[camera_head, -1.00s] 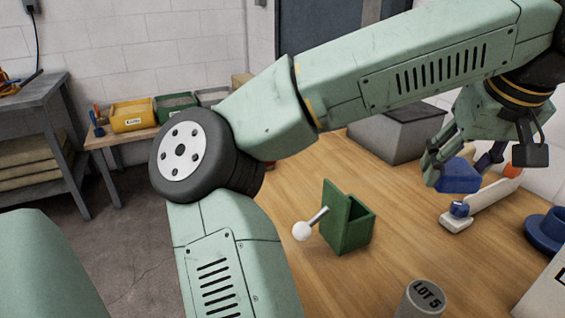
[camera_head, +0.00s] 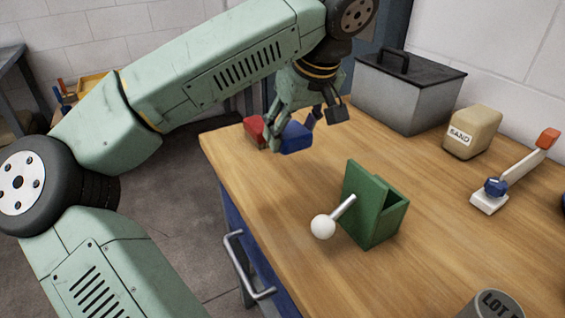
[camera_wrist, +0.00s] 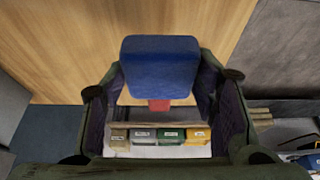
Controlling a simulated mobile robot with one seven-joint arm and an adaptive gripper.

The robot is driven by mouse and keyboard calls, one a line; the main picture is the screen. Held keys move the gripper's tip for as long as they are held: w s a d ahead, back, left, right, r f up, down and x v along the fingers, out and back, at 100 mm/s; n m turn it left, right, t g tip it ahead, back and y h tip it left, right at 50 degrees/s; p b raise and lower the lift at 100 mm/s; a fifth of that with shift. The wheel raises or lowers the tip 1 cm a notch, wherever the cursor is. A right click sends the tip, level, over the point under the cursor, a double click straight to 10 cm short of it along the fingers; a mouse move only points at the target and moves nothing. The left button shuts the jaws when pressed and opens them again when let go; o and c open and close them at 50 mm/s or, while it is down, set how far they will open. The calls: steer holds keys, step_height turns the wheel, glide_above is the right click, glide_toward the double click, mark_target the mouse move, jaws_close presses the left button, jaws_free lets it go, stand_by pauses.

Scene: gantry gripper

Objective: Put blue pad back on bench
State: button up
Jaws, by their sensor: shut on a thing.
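The blue pad (camera_head: 296,138) is a rounded block held in my gripper (camera_head: 294,132). In the wrist view the pad (camera_wrist: 160,68) sits between the two fingers, which are shut on its sides. In the head view it appears over the far left part of the wooden bench (camera_head: 440,205), close to the top. I cannot tell whether it touches the surface. A red block (camera_head: 254,130) is right beside it, partly hidden behind the pad and a finger; a bit of red (camera_wrist: 160,105) also shows below the pad in the wrist view.
A green box with a white-knobbed lever (camera_head: 374,205) stands mid-bench. Wood between the pad and green box is clear.

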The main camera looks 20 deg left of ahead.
mark_target(287, 171)
steer(key=shift+f, duration=3.45)
steer(key=shift+f, duration=0.25)
steer(key=o, duration=1.1)
steer(key=shift+r, duration=0.1)
steer(key=shift+d+r, duration=0.1)
steer(key=shift+r, duration=0.35)
steer(key=v, duration=1.1)
steer(key=shift+s+r, duration=0.1)
steer(key=shift+r, duration=0.15)
